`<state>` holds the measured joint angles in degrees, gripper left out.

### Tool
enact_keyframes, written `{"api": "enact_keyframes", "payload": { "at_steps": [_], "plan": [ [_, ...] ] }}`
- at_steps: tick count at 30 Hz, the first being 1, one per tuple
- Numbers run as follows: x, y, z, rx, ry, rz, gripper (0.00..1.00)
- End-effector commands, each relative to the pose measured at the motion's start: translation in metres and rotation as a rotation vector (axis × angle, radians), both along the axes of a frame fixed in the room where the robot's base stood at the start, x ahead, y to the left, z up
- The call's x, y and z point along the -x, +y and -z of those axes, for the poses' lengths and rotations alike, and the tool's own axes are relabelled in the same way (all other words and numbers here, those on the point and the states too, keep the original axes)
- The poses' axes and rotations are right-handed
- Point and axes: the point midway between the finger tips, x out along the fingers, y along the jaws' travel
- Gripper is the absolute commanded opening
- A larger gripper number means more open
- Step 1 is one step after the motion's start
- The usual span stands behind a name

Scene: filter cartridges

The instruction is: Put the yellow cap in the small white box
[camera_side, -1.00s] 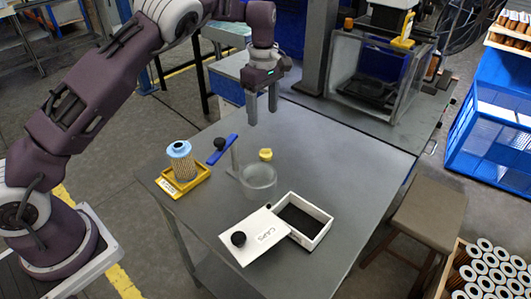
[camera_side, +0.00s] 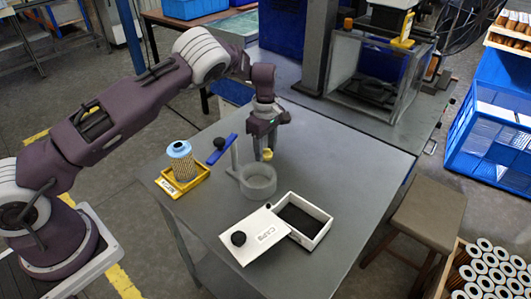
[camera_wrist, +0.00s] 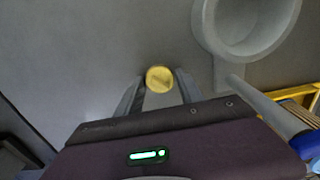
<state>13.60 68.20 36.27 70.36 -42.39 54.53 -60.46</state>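The yellow cap (camera_side: 267,155) is on the grey table, behind the round grey ring-shaped holder. My gripper (camera_side: 265,149) is lowered over it with the fingers pointing down. In the wrist view the cap (camera_wrist: 159,79) lies between the two fingertips (camera_wrist: 160,82), with a narrow gap on each side, so the gripper looks open around it. The small white box (camera_side: 325,231) with a dark inside stands at the front right of the table, uncovered. Its white lid (camera_side: 248,252), marked CAPS and with a black knob, lies beside it on the left.
The grey holder (camera_side: 258,190) with an upright post stands between the cap and the box. A blue-topped filter cartridge (camera_side: 181,165) stands in a yellow tray (camera_side: 199,180) at left. The table's right side is clear.

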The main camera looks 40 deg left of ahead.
Motion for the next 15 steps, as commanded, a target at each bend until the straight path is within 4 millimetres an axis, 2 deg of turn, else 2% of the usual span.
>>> {"api": "enact_keyframes", "payload": {
  "at_steps": [1, 6, 12, 15],
  "plan": [
    [0.000, 0.000, 0.000, 0.000, 0.000, 0.000, 0.32],
    [0.000, 0.000, 0.000, 0.000, 0.000, 0.000, 0.00],
    [0.000, 0.000, -0.001, 0.000, 0.000, 0.000, 0.00],
    [-0.001, 0.000, -0.013, 0.001, -0.005, 0.000, 0.00]
  ]
}}
